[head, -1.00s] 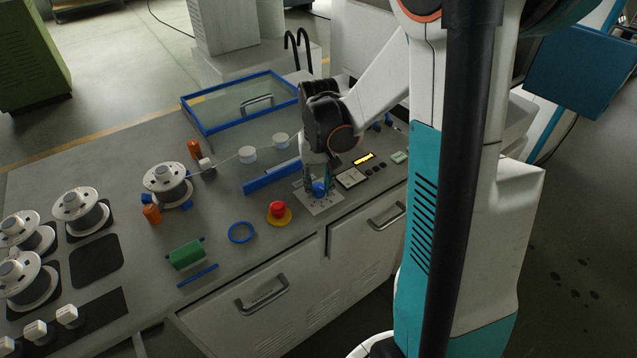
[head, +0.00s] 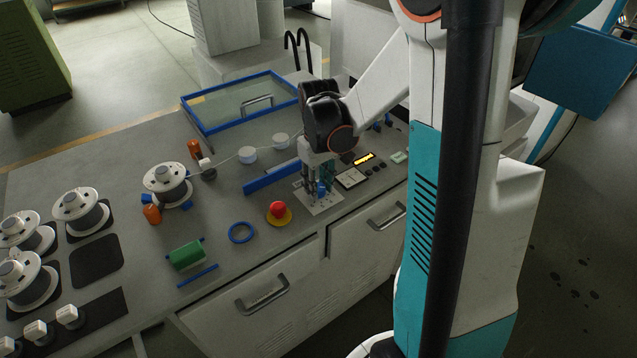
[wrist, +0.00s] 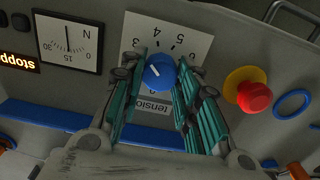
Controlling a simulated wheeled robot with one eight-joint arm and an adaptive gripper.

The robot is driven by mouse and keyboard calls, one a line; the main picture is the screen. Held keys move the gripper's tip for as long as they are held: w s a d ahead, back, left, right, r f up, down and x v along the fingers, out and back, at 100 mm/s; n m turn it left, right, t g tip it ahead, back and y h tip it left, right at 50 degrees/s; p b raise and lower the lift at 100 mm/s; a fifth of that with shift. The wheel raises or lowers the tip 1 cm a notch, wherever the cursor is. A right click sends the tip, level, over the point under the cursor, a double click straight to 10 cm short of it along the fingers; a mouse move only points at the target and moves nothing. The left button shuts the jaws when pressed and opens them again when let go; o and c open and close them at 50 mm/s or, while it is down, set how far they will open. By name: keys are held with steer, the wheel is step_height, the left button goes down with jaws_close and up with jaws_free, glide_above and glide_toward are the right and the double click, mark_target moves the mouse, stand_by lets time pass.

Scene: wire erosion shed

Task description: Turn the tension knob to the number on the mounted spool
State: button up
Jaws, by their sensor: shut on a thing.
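The blue tension knob (wrist: 160,72) stands on a white dial plate (wrist: 199,42), with a white pointer line on its top. Printed digits on the plate appear upside down in the wrist view, beside a partly covered "tension" label (wrist: 153,105). My gripper (head: 318,192) points down over the plate and is shut on the knob, one teal finger on each side. The fingers hide part of the scale, and I cannot tell which digit the pointer meets. The mounted spool (head: 168,183) sits on the bench to the left; its number is not readable.
A red stop button (head: 278,210) on a yellow base stands close left of the plate, beside a blue ring (head: 241,232). A gauge (wrist: 67,40) and a lit "stopped" display (head: 364,159) lie to the right. Several spare spools (head: 81,212) stand at far left.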

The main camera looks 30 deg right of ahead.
steer(key=shift+n, duration=1.2)
steer(key=o, duration=1.1)
step_height(320, 180, up, 12)
